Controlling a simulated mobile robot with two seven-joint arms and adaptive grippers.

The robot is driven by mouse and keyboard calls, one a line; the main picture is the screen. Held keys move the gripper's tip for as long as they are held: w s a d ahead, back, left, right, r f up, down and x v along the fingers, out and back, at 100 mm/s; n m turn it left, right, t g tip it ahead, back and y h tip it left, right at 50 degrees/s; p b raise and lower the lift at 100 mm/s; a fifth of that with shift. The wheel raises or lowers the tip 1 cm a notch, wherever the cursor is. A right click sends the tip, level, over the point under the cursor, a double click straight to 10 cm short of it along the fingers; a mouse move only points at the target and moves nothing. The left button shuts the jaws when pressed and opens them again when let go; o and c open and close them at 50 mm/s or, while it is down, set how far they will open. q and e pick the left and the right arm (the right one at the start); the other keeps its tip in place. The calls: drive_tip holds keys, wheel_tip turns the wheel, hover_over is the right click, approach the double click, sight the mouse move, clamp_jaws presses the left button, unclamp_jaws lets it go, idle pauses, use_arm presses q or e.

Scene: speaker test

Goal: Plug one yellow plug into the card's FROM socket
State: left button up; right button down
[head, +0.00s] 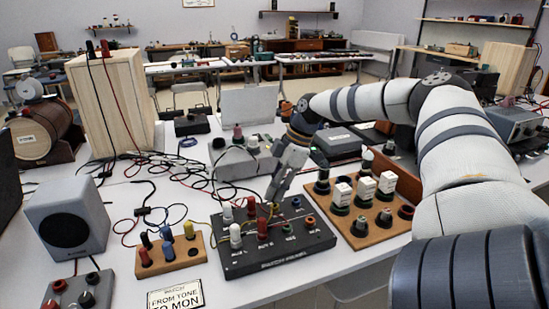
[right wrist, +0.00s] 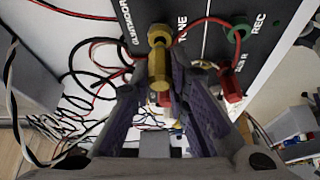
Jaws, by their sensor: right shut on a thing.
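The card (head: 175,297) at the front reads "PATCH FROM TONE TO MON". The dark patch panel (head: 270,266) lies in the middle of the table, with white and red plugs standing in it. My right gripper (head: 272,200) is over its back part, pointing down. In the right wrist view it is shut on a yellow plug (right wrist: 158,62), whose end is close to the "TONE" label. I cannot tell whether the plug is in the socket. My left gripper is not in view.
A wooden board (head: 345,232) with white-topped parts stands right of the panel, under my right arm. A grey speaker (head: 68,222) and a tall wooden box (head: 110,100) stand at left. Loose cables (head: 150,205) cross the table. A red plug (right wrist: 232,85) is close beside my right fingers.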

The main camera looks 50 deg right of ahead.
drive_tip(key=shift+f, duration=0.75)
drive_tip(key=c, duration=1.5)
unclamp_jaws()
drive_tip(key=shift+o, duration=0.2)
drive_tip(key=shift+r, duration=3.8)
